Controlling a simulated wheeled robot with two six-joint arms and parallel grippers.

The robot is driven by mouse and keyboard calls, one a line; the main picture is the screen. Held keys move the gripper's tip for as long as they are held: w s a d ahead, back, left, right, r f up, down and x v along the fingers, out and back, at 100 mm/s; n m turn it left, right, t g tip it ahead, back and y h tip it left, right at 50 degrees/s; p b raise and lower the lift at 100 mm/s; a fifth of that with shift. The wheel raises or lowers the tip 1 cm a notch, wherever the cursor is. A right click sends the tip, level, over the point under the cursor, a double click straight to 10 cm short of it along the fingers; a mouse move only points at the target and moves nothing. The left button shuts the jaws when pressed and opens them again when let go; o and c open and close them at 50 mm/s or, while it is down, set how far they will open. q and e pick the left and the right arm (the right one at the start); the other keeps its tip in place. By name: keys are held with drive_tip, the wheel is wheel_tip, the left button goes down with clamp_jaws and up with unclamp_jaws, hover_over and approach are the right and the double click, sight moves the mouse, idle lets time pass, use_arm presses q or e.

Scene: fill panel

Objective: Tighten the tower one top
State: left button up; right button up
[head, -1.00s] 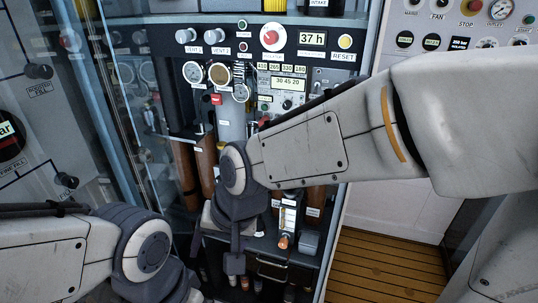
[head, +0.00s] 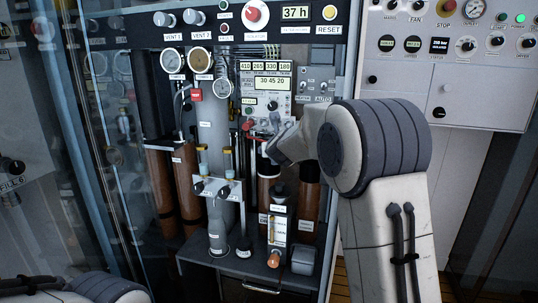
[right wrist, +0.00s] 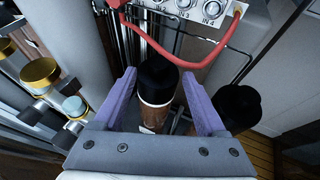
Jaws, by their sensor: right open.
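A brown tower with a black round top (right wrist: 158,78) and a white band below it stands between the fingers of my right gripper (right wrist: 159,82) in the right wrist view. The purple fingers are open, one on each side of the top; no firm contact shows. In the head view this appears to be the brown tower (head: 267,190) below my right wrist, its top partly hidden. A second black-topped tower (right wrist: 238,105) stands just right of the right finger. I cannot read which tower is number one. Only part of my left arm shows at the lower left; its gripper is out of view.
A red hose (right wrist: 150,45) loops close above the tower, below a connector box (right wrist: 205,10). Gold-capped and pale-capped valves (right wrist: 40,73) sit to the left. A grey column (head: 213,130) and gauges (head: 200,60) stand left of my right wrist. Glass doors flank the left side.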

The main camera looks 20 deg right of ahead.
drive_tip(key=p+x, duration=0.1)
drive_tip(key=x, duration=0.6)
drive_tip(key=shift+w+f+p, duration=0.2)
drive_tip(key=shift+w+p, duration=0.1)
clamp_jaws()
drive_tip(key=shift+r+p, duration=0.15)
drive_tip(key=shift+p, duration=0.45)
drive_tip(key=m+g+h+p, duration=0.1)
drive_tip(key=m+h+p, duration=0.1)
drive_tip(key=p, duration=0.3)
drive_tip(key=m+g+h+p, duration=0.1)
drive_tip(key=m+h+p, duration=0.1)
drive_tip(key=p, duration=0.3)
drive_tip(key=shift+a+r+m+h+p, duration=0.1)
drive_tip(key=shift+a+m+h+p, duration=0.05)
drive_tip(key=shift+m+h+p, duration=0.2)
drive_tip(key=shift+m+g+h+p, duration=0.55)
drive_tip(key=shift+m+g+h, duration=0.1)
drive_tip(key=shift+h, duration=0.2)
drive_tip(key=shift+f+m+g+h+p, duration=0.2)
drive_tip(key=shift+m+g+h+p, duration=0.25)
drive_tip(key=shift+m+g+h, duration=0.3)
